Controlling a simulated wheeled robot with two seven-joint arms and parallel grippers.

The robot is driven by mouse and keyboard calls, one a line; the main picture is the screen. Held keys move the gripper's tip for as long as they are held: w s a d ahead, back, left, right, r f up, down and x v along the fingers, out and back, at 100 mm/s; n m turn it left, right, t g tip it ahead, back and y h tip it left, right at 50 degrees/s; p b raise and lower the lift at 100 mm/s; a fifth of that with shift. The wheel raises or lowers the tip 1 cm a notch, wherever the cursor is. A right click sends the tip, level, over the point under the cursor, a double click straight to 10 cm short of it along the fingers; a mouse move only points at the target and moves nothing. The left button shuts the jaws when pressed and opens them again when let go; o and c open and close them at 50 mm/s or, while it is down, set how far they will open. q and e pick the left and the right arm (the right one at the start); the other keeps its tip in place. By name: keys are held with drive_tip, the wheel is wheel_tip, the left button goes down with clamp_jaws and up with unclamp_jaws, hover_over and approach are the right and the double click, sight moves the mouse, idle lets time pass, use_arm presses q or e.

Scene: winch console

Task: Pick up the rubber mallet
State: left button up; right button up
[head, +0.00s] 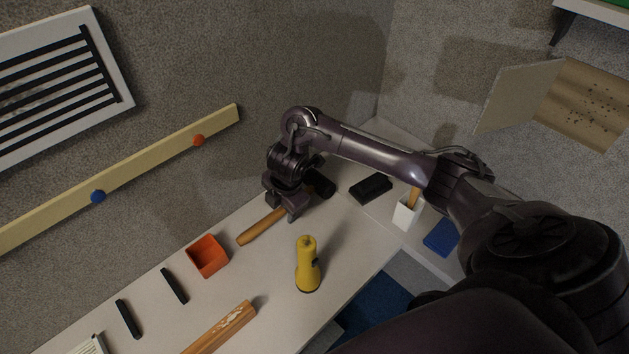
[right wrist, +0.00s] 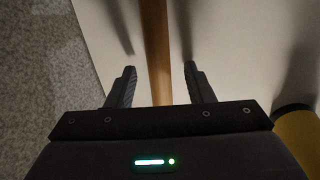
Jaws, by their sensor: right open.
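The rubber mallet lies on the pale bench, with its wooden handle (head: 260,228) toward the lower left and its black head (head: 322,184) toward the back wall. My right gripper (head: 281,202) is open, low over the mallet and partly hiding the handle near the head. In the right wrist view, the handle (right wrist: 156,45) runs between the two open fingers (right wrist: 159,75), with a visible gap on each side. The mallet's head is not clearly seen in that view. My left gripper is not in view.
A yellow flashlight (head: 308,268) stands on the bench right of the handle. An orange bin (head: 207,257) stands to the left, with black bars (head: 174,286) beyond. A black block (head: 371,189), a white cup (head: 406,214) and a blue box (head: 441,238) stand right.

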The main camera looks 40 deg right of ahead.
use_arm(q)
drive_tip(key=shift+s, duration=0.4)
use_arm(e)
clamp_jaws()
drive_tip(key=shift+r, duration=0.1)
